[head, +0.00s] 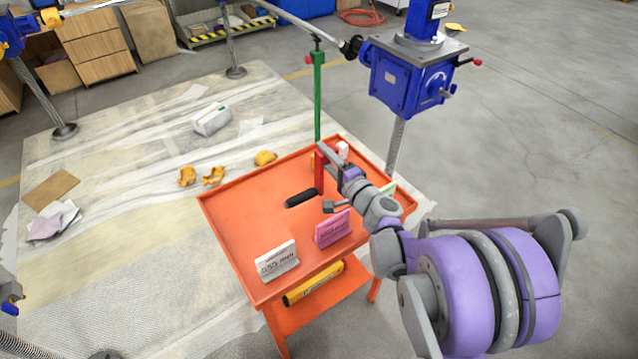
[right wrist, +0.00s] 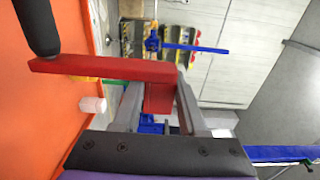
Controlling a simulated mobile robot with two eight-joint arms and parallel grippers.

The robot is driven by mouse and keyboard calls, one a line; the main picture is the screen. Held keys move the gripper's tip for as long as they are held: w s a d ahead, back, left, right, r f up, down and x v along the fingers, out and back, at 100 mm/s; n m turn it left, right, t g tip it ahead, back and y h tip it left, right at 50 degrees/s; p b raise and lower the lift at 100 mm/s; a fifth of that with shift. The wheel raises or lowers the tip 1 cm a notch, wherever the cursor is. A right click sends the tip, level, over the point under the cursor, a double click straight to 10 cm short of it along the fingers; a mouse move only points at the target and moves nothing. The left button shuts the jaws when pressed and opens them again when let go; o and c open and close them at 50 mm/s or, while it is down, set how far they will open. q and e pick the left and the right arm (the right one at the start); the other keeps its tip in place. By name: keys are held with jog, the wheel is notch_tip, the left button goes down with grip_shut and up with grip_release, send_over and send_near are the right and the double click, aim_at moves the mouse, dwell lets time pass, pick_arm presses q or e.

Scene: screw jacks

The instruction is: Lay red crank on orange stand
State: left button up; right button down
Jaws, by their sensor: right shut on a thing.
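The orange stand (head: 240,214) is a cart with a shallow tray top in the middle of the head view. Its orange surface fills the left side of the right wrist view (right wrist: 50,125). My right gripper (head: 330,158) is over the tray's back right part. In the right wrist view, its fingers (right wrist: 158,105) are shut on the hub end of the red crank (right wrist: 100,68). The crank's red arm (head: 319,173) and black handle (head: 301,198) show over the tray. I cannot tell whether the crank touches the tray. My left gripper is not in view.
A white card (head: 277,261) and a pink card (head: 332,229) stand along the tray's front. A small white cylinder (head: 342,149) is near the back corner. A green post (head: 318,95) and a blue screw jack (head: 405,80) stand behind. The tray's left part is clear.

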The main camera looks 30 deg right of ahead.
notch_tip(320, 180, down, 6)
jog(key=shift+r+b, duration=0.1)
jog(key=shift+b, duration=0.4)
jog(key=shift+a, duration=0.1)
jog(key=shift+f, duration=0.2)
jog(key=shift+c, duration=2.3)
grip_release()
jog(key=s, duration=1.2)
jog(key=shift+d+r+b, duration=0.2)
jog(key=shift+d+b, duration=0.1)
jog(key=shift+b, duration=0.1)
